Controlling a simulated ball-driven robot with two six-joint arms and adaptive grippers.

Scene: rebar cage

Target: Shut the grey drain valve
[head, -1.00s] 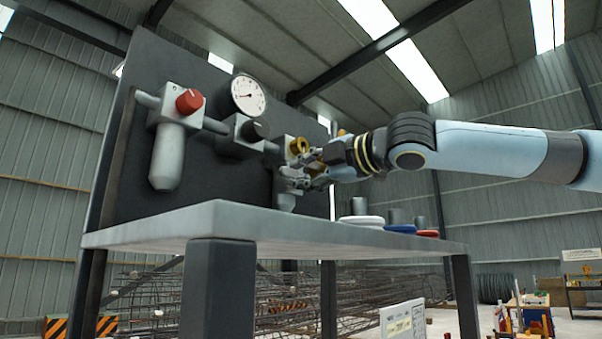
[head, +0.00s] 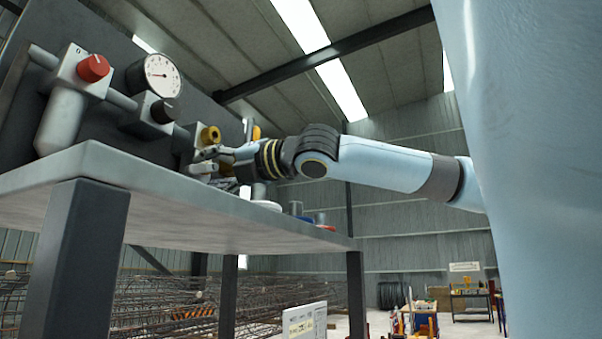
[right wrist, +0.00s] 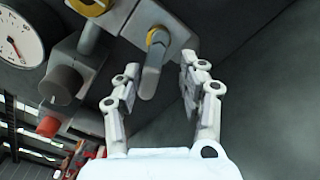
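The drain valve's grey lever (right wrist: 150,80) hangs down, slightly tilted, from a yellow-ringed pivot on a grey block in the right wrist view. My right gripper (right wrist: 161,72) is open, with one finger on each side of the lever's line. The lever's lower end lies near the gap between the fingertips; I cannot tell whether they touch it. In the head view my right gripper (head: 203,162) is at the pipe fittings just below the yellow knob (head: 210,135) and hides most of the drain valve. My left gripper is not in view.
A red knob (head: 93,68), a round gauge (head: 162,75) and a black knob (head: 162,111) sit left of my gripper, along the dark panel. The grey table (head: 130,190) spreads below. White, blue and red-based pieces stand behind its right end.

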